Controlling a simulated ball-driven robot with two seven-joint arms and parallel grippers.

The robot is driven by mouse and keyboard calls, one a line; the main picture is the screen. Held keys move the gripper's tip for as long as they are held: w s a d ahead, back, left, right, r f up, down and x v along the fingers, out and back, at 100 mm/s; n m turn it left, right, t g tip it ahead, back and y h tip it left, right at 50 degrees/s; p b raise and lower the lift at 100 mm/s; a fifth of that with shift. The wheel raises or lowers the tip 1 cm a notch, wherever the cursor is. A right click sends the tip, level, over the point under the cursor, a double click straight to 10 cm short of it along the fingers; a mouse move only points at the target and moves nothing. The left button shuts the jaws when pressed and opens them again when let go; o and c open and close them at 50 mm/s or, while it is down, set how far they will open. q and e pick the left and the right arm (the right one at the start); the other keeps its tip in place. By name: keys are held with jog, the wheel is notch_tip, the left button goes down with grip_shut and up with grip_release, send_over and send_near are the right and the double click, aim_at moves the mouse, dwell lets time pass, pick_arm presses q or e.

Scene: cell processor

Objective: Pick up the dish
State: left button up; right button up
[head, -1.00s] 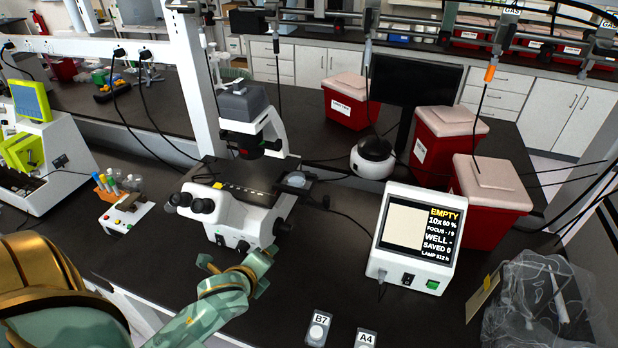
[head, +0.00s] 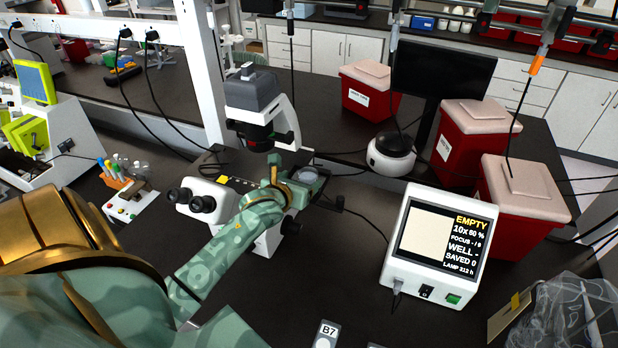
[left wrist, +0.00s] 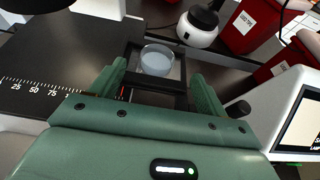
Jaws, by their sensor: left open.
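The dish (head: 309,173) is a small round clear dish on the dark holder at the right side of the microscope stage. In the left wrist view the dish (left wrist: 157,60) sits flat in a black square frame (left wrist: 180,101). My left gripper (head: 303,181) is open and reaches over the microscope (head: 267,236) to the dish. In the left wrist view its two green fingers (left wrist: 158,72) stand apart on either side of the dish's near edge, with nothing gripped. I cannot tell whether they touch it. My right gripper is not in view.
A screen unit reading EMPTY (head: 436,246) stands to the right of the microscope. A round white device (head: 391,156) and red bins (head: 520,205) are behind. A tube rack (head: 126,190) stands to the left. A B7 card (head: 326,335) lies at the front.

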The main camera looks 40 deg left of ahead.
aim_at(312, 171)
pick_arm(q)
jog(key=x, duration=0.6)
jog(key=shift+a+f, duration=0.1)
jog(key=shift+f, duration=0.1)
jog(key=shift+s, duration=0.1)
jog(key=shift+r, duration=0.1)
jog(key=c, duration=1.1)
